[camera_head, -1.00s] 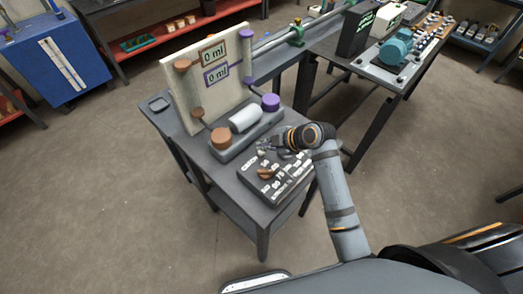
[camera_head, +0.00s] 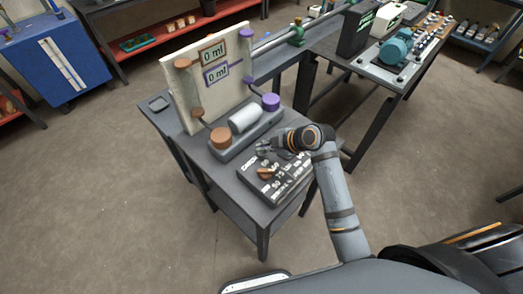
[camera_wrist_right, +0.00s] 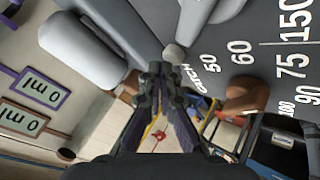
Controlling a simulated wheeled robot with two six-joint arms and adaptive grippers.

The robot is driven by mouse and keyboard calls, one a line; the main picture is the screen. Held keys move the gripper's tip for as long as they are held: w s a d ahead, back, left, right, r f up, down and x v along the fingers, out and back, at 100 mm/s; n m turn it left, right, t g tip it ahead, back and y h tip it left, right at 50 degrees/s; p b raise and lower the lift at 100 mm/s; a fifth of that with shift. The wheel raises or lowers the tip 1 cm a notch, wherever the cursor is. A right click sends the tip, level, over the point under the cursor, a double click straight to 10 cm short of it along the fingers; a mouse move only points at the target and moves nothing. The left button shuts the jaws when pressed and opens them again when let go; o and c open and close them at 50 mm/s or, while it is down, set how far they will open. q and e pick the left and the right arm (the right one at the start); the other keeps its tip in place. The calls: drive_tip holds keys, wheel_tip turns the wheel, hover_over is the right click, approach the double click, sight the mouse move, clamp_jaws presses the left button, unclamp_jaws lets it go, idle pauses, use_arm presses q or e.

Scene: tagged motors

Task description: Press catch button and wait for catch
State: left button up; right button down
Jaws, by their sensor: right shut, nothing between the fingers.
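The dark control panel (camera_head: 262,188) with white numbers and a brown pointer knob (camera_head: 266,173) lies on the near part of the grey table. In the right wrist view the word CATCH (camera_wrist_right: 194,79) shows beside a small round grey button (camera_wrist_right: 174,53). The brown knob (camera_wrist_right: 246,94) is to the right. My right gripper (camera_head: 263,147) is shut and empty over the panel's far left edge. In the wrist view its fingertips (camera_wrist_right: 160,69) are close to the button; I cannot tell whether they touch it. My left gripper is not in view.
Behind the panel stand a grey base with a white cylinder (camera_head: 244,119), a brown cap (camera_head: 221,138) and a purple cap (camera_head: 271,102). An upright cream board (camera_head: 183,98) carries two displays (camera_head: 214,54) reading 0 ml. A second table (camera_head: 385,79) holds a teal motor.

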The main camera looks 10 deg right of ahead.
drive_tip(key=shift+f, duration=0.3)
idle(0.5)
drive_tip(key=shift+r, duration=0.1)
drive_tip(key=shift+r+p, duration=0.65)
drive_tip(key=shift+r, duration=0.1)
wheel_tip(320, 180, up, 6)
drive_tip(key=p, duration=0.5)
drive_tip(key=shift+p, duration=0.35)
